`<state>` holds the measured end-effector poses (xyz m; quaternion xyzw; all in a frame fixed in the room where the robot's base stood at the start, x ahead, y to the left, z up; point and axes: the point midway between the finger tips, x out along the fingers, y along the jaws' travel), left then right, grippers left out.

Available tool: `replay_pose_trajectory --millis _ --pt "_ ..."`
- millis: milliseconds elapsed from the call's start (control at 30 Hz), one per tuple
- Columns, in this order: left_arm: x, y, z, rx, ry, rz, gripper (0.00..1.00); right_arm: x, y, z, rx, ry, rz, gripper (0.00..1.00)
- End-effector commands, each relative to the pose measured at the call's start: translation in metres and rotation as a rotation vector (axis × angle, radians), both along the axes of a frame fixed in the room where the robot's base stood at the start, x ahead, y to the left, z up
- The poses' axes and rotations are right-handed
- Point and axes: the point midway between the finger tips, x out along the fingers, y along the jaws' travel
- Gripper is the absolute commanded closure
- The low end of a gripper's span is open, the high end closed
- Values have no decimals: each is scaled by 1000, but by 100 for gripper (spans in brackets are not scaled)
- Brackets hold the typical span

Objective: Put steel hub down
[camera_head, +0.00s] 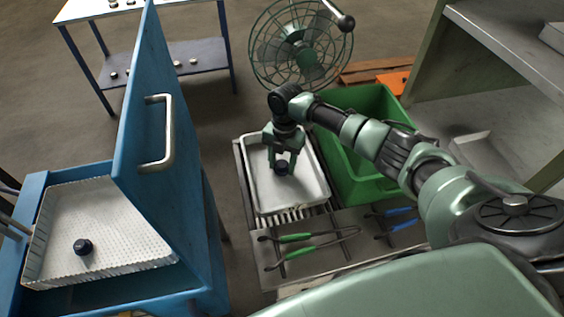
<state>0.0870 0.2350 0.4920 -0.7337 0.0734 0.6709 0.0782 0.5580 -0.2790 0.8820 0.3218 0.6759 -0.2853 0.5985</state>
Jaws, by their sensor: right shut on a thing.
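My right gripper (281,161) points down over a white tray (306,196) on a low grey metal bench. It is shut on a small dark steel hub (282,168), low over the tray floor; I cannot tell whether the hub touches it. Another dark hub (83,247) sits in the white perforated basket (130,222) inside the blue furnace box at the left. My left gripper is not in view.
The blue door (150,95) with a metal handle stands open between basket and tray. A green bin (362,103) is right of the tray. Green-handled tongs (296,237) and blue-handled tongs (400,211) lie in front. A fan (300,48) stands behind.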

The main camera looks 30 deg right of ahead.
Motion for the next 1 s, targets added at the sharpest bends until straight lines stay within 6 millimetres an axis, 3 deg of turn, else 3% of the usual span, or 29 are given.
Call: replay_pose_trajectory --millis 300,333,400,767,867,1000 --pt "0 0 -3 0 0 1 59 1 0 -3 0 -2 0 100" --pt "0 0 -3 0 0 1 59 0 0 -4 0 0 0 51" --pt "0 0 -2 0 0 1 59 0 0 -3 0 0 0 32" --pt "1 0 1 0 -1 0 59 0 0 1 -1 -1 0 32" --pt "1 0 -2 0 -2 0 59 2 -1 9 0 -3 2 32" --pt "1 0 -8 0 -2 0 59 4 -4 34 -1 -6 1 32"
